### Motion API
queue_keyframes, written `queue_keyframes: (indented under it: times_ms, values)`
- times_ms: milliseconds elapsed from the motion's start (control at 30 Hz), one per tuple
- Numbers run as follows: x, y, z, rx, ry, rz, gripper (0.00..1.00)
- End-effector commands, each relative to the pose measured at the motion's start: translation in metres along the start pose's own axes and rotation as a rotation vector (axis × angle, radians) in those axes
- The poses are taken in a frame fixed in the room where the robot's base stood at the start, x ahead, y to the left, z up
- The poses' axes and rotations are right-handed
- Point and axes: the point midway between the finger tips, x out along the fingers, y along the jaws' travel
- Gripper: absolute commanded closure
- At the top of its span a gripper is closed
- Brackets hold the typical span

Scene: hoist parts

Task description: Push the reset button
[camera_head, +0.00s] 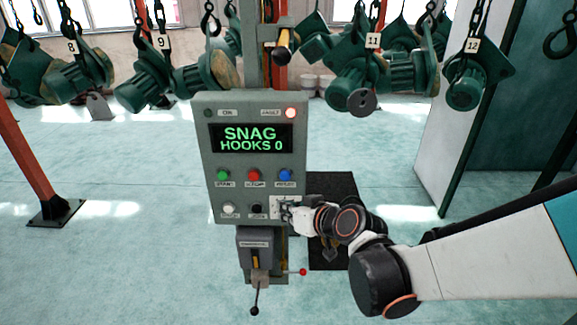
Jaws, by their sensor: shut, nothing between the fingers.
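The control panel (202,150) is a grey box on a post in the middle of the view. The blue reset button (285,174) sits at the right end of its upper button row, in plain sight. Beside it are a red button (254,174) and a green button (222,174). My gripper (284,206) is shut and empty. It is at the panel's lower right corner, below the blue button and apart from it in the picture. I cannot tell if it touches the panel face. The display (251,138) reads "SNAG HOOKS 0".
A white button (228,209) and a black button (257,209) form the lower row. A lever (255,292) and a red-knobbed rod (302,272) are below. Green hoist parts (352,80) hang from hooks behind the panel.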

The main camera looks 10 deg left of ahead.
Motion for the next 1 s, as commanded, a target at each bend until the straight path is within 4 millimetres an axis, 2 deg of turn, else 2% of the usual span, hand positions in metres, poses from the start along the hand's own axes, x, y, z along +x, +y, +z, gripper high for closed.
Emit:
queue_keyframes:
  times_ms: [600,1000]
  values:
    - [0.051,0.039,-0.037,0.001,0.000,0.003,1.00]
    - [0.058,0.044,-0.042,0.001,0.000,0.003,1.00]
